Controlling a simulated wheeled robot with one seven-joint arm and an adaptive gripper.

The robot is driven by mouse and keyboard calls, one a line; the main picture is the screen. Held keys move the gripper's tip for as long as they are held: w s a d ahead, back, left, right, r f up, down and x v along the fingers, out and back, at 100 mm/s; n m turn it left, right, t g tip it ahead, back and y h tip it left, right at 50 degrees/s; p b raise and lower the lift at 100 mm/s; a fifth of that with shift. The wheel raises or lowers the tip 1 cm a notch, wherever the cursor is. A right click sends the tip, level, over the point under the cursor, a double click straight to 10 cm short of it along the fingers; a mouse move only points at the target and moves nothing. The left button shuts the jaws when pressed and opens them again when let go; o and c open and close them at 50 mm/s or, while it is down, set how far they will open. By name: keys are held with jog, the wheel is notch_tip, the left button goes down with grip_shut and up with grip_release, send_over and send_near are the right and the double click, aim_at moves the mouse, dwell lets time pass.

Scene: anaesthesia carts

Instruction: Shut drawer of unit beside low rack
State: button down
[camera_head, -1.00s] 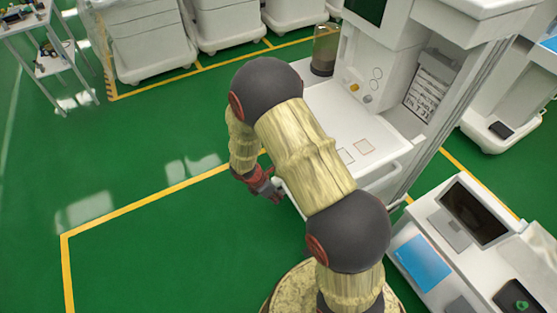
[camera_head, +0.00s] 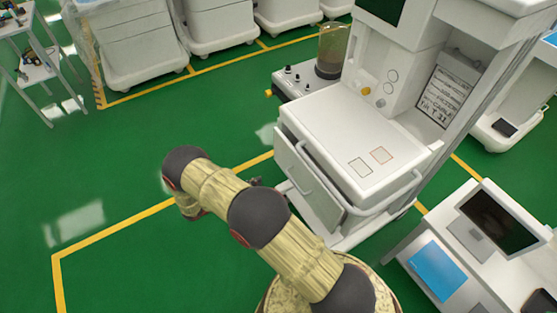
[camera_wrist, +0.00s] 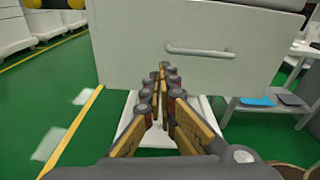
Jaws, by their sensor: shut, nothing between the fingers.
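The white unit (camera_head: 345,120) stands right of centre in the head view. Its drawer (camera_head: 308,180) has a bar handle on the front and stands out from the body, with a dark gap along its top left edge. In the wrist view the drawer front (camera_wrist: 120,52) fills the upper middle, with the handle (camera_wrist: 200,51) right of centre. My gripper (camera_wrist: 162,72) is shut and empty, its tips at the lower part of the drawer front, left of and below the handle. Contact cannot be told. In the head view my gripper (camera_head: 252,182) is mostly hidden by my arm.
A low white rack (camera_head: 405,255) with a blue sheet (camera_head: 437,270) and a dark screen (camera_head: 490,222) stands right of the unit. White carts (camera_head: 125,45) line the back. A shelf trolley (camera_head: 35,65) is at the far left. Green floor left of the unit is clear.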

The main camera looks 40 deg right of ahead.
notch_tip(320, 180, up, 3)
jog(key=m+h, duration=0.1)
jog(key=b, duration=0.3)
send_near(291, 160)
jog(key=d, duration=0.5)
jog(key=shift+s+d, duration=0.2)
jog(key=shift+d, duration=0.7)
jog(key=d, duration=0.5)
jog(key=shift+s+r, duration=0.1)
jog(key=shift+s, duration=0.05)
